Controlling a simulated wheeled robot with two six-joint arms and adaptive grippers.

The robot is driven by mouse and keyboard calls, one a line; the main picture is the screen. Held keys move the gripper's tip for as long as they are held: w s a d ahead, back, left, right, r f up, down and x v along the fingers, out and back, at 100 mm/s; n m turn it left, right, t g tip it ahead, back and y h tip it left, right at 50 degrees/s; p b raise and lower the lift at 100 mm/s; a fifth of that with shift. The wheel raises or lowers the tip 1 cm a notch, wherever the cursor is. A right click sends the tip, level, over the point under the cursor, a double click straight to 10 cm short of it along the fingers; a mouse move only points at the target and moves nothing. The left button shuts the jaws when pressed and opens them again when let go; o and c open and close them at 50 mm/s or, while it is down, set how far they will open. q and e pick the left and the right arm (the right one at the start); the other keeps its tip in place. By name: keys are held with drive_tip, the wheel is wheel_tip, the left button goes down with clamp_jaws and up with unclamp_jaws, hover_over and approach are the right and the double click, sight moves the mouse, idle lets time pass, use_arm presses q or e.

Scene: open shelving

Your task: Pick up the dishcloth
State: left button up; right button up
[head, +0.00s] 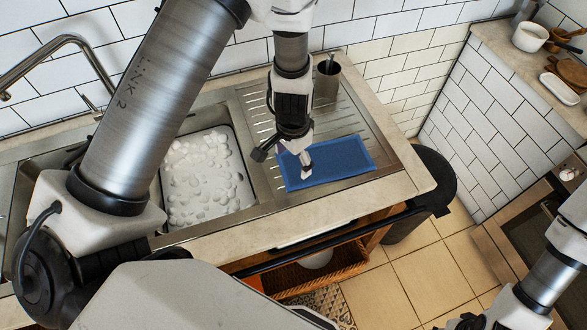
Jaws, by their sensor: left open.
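The blue dishcloth (343,161) lies flat on the ribbed metal drainboard, right of the sink basin. My left gripper (282,165) points down over the left part of the cloth, with its fingers apart. One finger is beyond the cloth's left edge, the other over the cloth. I cannot tell whether the fingertips touch it. My right arm shows at the lower right edge, and its gripper's fingers are not in view.
The sink basin (243,187) with foamy water is left of the drainboard. A metal cup (327,83) with utensils stands behind the cloth. A faucet (62,42) is at the upper left. A dark bin (436,183) stands right of the counter. An open drawer (330,272) is below.

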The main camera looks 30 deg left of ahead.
sight(293, 187)
use_arm(q)
drive_tip(key=f, duration=0.1)
drive_tip(key=b, duration=0.1)
drive_tip(key=s+f+b, duration=0.1)
drive_tip(key=shift+s+d+f, duration=0.1)
drive_tip(key=shift+d+f, duration=0.15)
drive_tip(key=shift+f, duration=0.1)
drive_tip(key=f+b, duration=0.1)
drive_tip(key=f, duration=0.1)
drive_tip(key=w+f+b, duration=0.1)
drive_tip(key=f+b, duration=0.3)
drive_tip(key=shift+w+a+f, duration=0.2)
drive_tip(key=shift+a, duration=0.2)
drive_tip(key=shift+s+d, duration=0.1)
drive_tip(key=shift+s, duration=0.1)
drive_tip(key=shift+s+d+r, duration=0.1)
use_arm(e)
wheel_tip(293, 187, down, 8)
drive_tip(key=shift+s, duration=0.15)
use_arm(q)
drive_tip(key=shift+f, duration=0.2)
drive_tip(key=shift+f+b, duration=0.6)
drive_tip(key=shift+b, duration=0.3)
drive_tip(key=c, duration=0.4)
drive_tip(key=shift+s, duration=0.1)
drive_tip(key=c, duration=1.2)
use_arm(e)
drive_tip(key=shift+s+d+f, duration=0.1)
drive_tip(key=shift+f, duration=0.55)
